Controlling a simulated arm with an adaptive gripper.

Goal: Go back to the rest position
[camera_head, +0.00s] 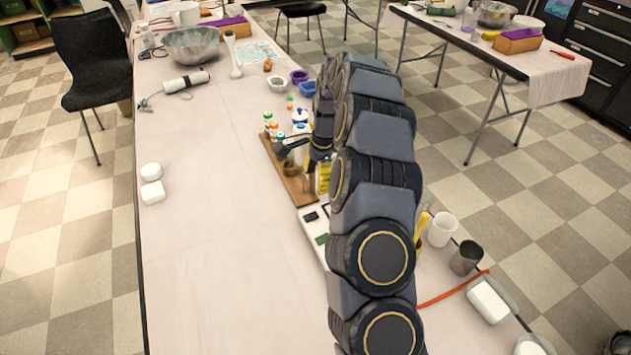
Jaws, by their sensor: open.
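My arm reaches up the right half of the view, from the bottom edge toward the middle of the table. My gripper (312,158) is at its far end, low over a wooden board (292,182). It is small here and partly hidden by my arm links. Its jaws are open. Small bottles, a brown item (291,169) and a yellow item (323,178) are close around it. I cannot tell whether it touches any of them.
The long pale table (220,270) is clear at front left, apart from two white soap pieces (152,192). A metal bowl (190,46) stands far left. A white cup (442,229), a dark metal cup (466,258) and a white block (488,301) are right of my arm.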

